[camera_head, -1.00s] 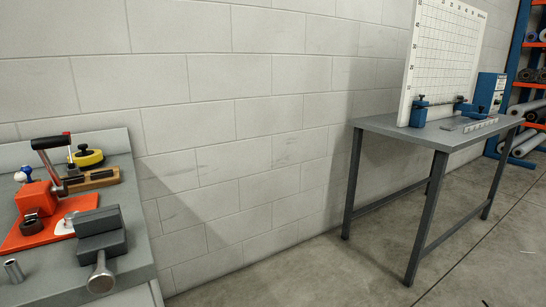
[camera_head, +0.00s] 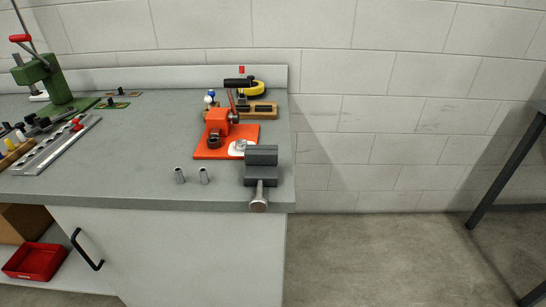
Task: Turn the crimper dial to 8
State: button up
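I cannot tell which of these is the dial, and no numbers are readable at this size. My gripper is not in view.
A grey vise (camera_head: 261,166) sits at the bench's front right corner. A yellow round item (camera_head: 253,88) is behind the crimper. A green press (camera_head: 52,83) stands left. Floor right of the workbench (camera_head: 130,192) is clear.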

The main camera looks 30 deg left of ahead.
aim_at(241, 143)
jog(key=u, duration=1.25)
jog(key=k+j+z, duration=0.75)
jog(key=i+l, duration=0.1)
jog(key=i, duration=0.95)
